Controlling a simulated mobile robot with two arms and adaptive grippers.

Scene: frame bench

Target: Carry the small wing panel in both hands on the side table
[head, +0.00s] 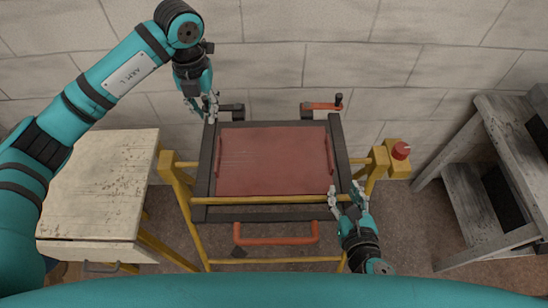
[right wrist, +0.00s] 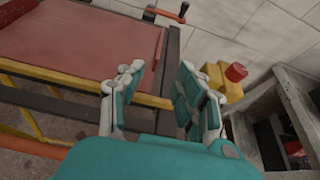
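The small wing panel (head: 272,160) is a flat red sheet lying in a dark frame (head: 228,213) on a yellow stand. A red bar handle runs along its left edge (head: 218,158) and another along its right edge (head: 330,156). The panel also shows in the right wrist view (right wrist: 75,45). My left gripper (head: 204,107) is by the frame's far left corner, fingers apart and empty. My right gripper (head: 346,196) is at the frame's near right corner. In the right wrist view its fingers (right wrist: 150,88) are apart with nothing between them. A worn pale side table (head: 100,185) stands at the left.
A red button on a yellow box (head: 400,151) is right of the stand. A crank with a red arm (head: 325,105) sits at the frame's far right. An orange handle (head: 275,238) is at the front. Grey wooden shelving (head: 480,205) stands at the right; a block wall is behind.

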